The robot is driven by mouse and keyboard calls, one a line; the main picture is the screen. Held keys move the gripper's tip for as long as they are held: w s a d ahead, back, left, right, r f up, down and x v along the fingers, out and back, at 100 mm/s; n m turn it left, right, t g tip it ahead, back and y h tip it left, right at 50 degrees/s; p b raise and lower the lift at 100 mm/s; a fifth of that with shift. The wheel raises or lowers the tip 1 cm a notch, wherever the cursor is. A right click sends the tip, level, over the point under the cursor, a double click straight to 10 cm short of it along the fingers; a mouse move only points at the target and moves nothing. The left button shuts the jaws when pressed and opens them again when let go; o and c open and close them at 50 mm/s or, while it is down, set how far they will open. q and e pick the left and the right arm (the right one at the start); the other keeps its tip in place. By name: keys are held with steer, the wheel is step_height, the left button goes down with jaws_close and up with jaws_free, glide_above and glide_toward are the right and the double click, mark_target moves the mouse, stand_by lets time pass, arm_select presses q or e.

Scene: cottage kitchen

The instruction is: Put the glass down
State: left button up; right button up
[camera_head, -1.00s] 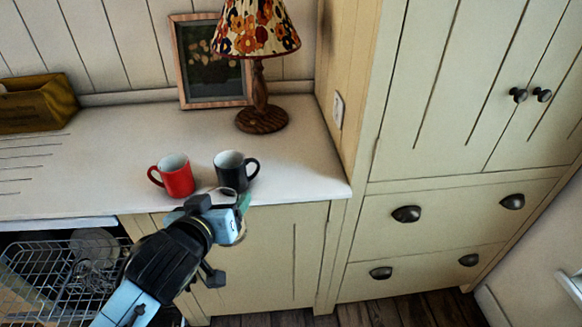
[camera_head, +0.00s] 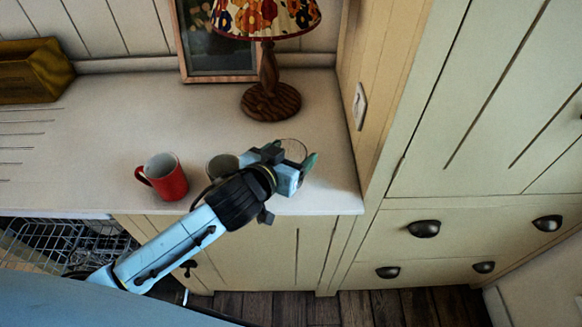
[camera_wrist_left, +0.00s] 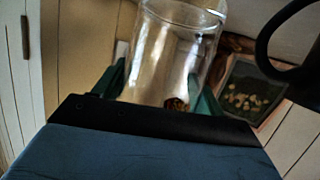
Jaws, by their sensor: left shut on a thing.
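The clear glass (camera_wrist_left: 172,45) stands out in the left wrist view, between the green fingers of my left gripper (camera_wrist_left: 160,88). In the head view the faint rim of the glass (camera_head: 291,145) shows at my left gripper (camera_head: 296,162), which is shut on it. The glass is over the right part of the white counter (camera_head: 332,180), near its front edge. I cannot tell whether its base touches the counter; the gripper hides it. My right gripper is not in view.
A dark mug (camera_head: 222,166) is partly hidden behind my left arm, left of the gripper. A red mug (camera_head: 166,177) stands further left. A lamp (camera_head: 270,98) and a picture frame (camera_head: 217,77) stand behind. The cabinet side wall (camera_head: 372,95) bounds the counter at right.

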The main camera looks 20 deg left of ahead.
arm_select(q)
steer(key=shift+w+f, duration=0.1)
steer(key=shift+f, duration=0.6)
step_height(320, 180, down, 2)
steer(key=shift+f+b, duration=0.2)
steer(key=shift+b, duration=0.1)
steer(key=shift+f, duration=0.3)
steer(key=shift+w, duration=0.1)
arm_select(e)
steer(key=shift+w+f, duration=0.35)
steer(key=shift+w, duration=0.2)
arm_select(q)
steer(key=shift+f, duration=0.15)
steer(key=o, duration=1)
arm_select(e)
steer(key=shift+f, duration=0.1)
